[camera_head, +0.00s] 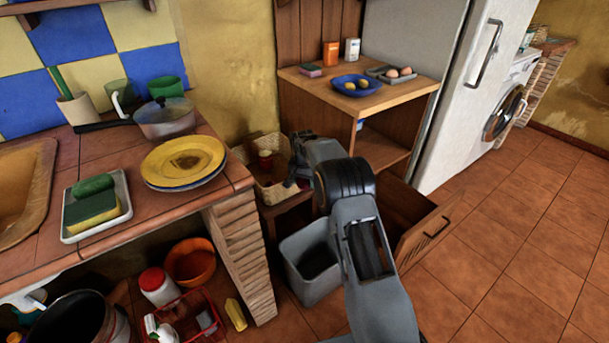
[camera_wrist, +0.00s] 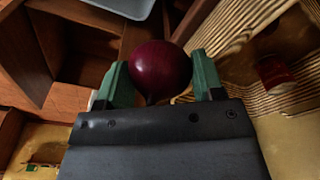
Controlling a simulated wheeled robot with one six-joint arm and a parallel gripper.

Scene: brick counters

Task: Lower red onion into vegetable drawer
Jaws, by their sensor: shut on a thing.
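The red onion (camera_wrist: 160,70) is dark purple and round. It sits between the two green fingers of my gripper (camera_wrist: 158,80) in the wrist view, held with its stem end toward the palm. In the head view my gripper (camera_head: 291,181) is at the right edge of the wicker basket, left of the wooden cabinet, and the onion cannot be made out. The open wooden drawer (camera_head: 428,234) juts out low from the cabinet, to the right of my gripper and partly hidden behind my arm. Brown wooden walls (camera_wrist: 30,60) show left of the onion in the wrist view.
The wicker basket (camera_head: 271,191) holds a red-lidded jar; its woven side (camera_wrist: 228,42) is close by my gripper. A grey bin (camera_head: 309,268) stands on the floor near the drawer. The cabinet top (camera_head: 407,94) carries a blue plate and eggs. The floor at right is clear.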

